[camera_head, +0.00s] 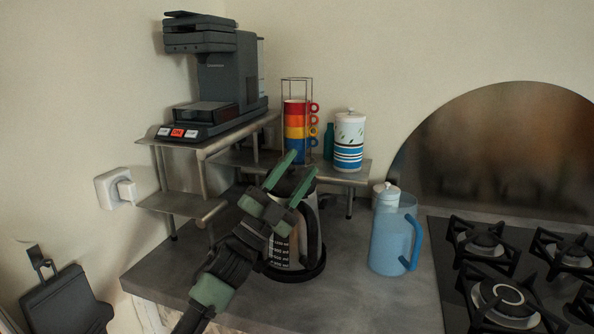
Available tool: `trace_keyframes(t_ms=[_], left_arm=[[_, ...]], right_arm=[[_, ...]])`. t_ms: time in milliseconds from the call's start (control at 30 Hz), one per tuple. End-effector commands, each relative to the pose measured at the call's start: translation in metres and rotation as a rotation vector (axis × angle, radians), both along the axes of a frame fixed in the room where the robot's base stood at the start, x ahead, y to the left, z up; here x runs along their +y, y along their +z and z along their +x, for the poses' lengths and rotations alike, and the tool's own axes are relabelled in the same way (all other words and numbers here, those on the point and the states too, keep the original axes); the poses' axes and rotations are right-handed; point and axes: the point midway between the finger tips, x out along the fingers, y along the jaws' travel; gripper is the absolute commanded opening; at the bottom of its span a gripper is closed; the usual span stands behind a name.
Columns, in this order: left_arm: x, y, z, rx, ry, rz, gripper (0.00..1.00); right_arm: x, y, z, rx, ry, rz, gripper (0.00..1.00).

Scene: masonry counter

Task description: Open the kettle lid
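The kettle (307,232) stands on the counter in the middle of the head view. It has a light metallic body with a level window, a dark handle on its right side and a round black base. My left gripper (301,168) is in front of and over the kettle's top, its two green-tipped fingers pointing up and away. The fingers are apart. The dark lid area lies behind and between the fingers and is largely hidden, so I cannot tell whether the lid is open or whether a finger touches it. My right gripper is not in view.
A blue pitcher (387,240) stands right of the kettle, beside a gas hob (450,281). Behind are a metal shelf (185,203) with a coffee machine (226,75), a rack of coloured mugs (295,122) and a striped canister (349,142). The front counter is clear.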

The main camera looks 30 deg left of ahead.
Motion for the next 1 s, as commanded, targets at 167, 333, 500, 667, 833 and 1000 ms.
trace_keyframes(t_ms=[167,333,500,667,833,1000], left_arm=[[0.0,0.004,0.0,-0.002,0.0,0.001,0.41],[0.0,0.027,-0.001,-0.007,0.001,0.006,0.41],[0.0,0.068,-0.001,-0.008,0.0,0.006,0.41],[0.0,0.108,-0.001,-0.006,0.001,0.005,0.41],[0.0,0.149,-0.001,-0.006,0.003,0.006,0.41],[0.0,0.181,-0.001,-0.004,0.001,0.003,0.41]], right_arm=[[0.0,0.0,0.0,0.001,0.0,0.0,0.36],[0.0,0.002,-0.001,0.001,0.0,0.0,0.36],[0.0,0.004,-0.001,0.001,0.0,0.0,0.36],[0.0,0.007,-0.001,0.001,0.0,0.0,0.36],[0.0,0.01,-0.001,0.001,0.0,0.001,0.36],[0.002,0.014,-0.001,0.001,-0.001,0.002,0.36]])
